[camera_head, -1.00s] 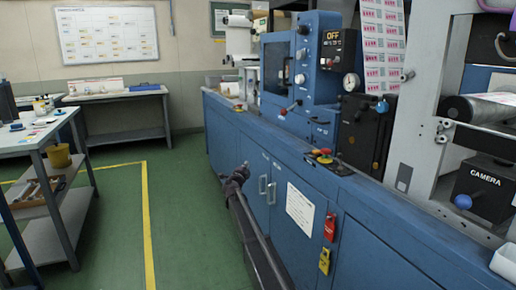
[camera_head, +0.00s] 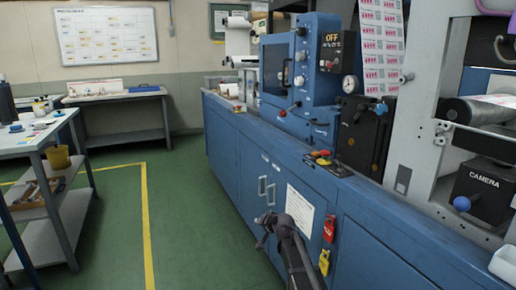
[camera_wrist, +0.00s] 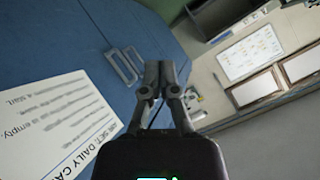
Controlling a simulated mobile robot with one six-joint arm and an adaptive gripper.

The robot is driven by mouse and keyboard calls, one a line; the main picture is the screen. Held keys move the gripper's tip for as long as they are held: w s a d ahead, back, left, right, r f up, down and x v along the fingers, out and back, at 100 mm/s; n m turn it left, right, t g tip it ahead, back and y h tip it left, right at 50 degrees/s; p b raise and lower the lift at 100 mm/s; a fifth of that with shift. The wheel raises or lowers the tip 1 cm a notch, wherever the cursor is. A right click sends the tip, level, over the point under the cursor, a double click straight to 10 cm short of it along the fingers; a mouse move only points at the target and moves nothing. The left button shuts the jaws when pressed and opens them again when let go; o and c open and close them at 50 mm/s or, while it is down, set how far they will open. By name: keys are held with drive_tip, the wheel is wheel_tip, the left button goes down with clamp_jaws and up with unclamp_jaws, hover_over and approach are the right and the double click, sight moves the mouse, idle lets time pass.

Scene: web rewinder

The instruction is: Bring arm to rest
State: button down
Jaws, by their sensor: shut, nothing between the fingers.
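My gripper (camera_head: 266,222) is shut and empty. In the head view it is low in front of the blue machine cabinet (camera_head: 235,155), a little below the door handles. My arm comes up from the bottom edge. In the wrist view the fingertips of my gripper (camera_wrist: 159,82) meet, with nothing between them. The cabinet's blue side (camera_wrist: 60,35) fills the upper left there, with a door handle (camera_wrist: 122,68) just left of the fingers. I cannot tell the exact gap between my gripper and the cabinet.
A paper sheet (camera_head: 299,208) and red and yellow tags (camera_head: 328,230) are on the cabinet front. A grey workbench (camera_head: 42,142) stands at the left. Green floor (camera_head: 190,225) lies open between them, with a yellow line (camera_head: 146,215). A camera box (camera_head: 480,188) is at the right.

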drive_tip(key=s+d+f+n+g+h, duration=0.1)
drive_tip(key=s+d+f+g+h, duration=0.15)
drive_tip(key=s+d, duration=0.6)
drive_tip(key=s+d+f+g+h, duration=0.1)
drive_tip(key=s+d+f+g, duration=0.25)
drive_tip(key=s, duration=1.05)
drive_tip(key=s+d+f+n+g+h, duration=0.1)
drive_tip(key=s+d+f+g+h, duration=0.25)
drive_tip(key=s, duration=0.75)
wheel_tip(320, 180, up, 38)
drive_tip(key=d+y+p, duration=0.1)
drive_tip(key=p, duration=3.7)
drive_tip(key=shift+w+r+g, duration=0.25)
drive_tip(key=shift+w+g, duration=0.2)
drive_tip(key=shift+s+d, duration=0.1)
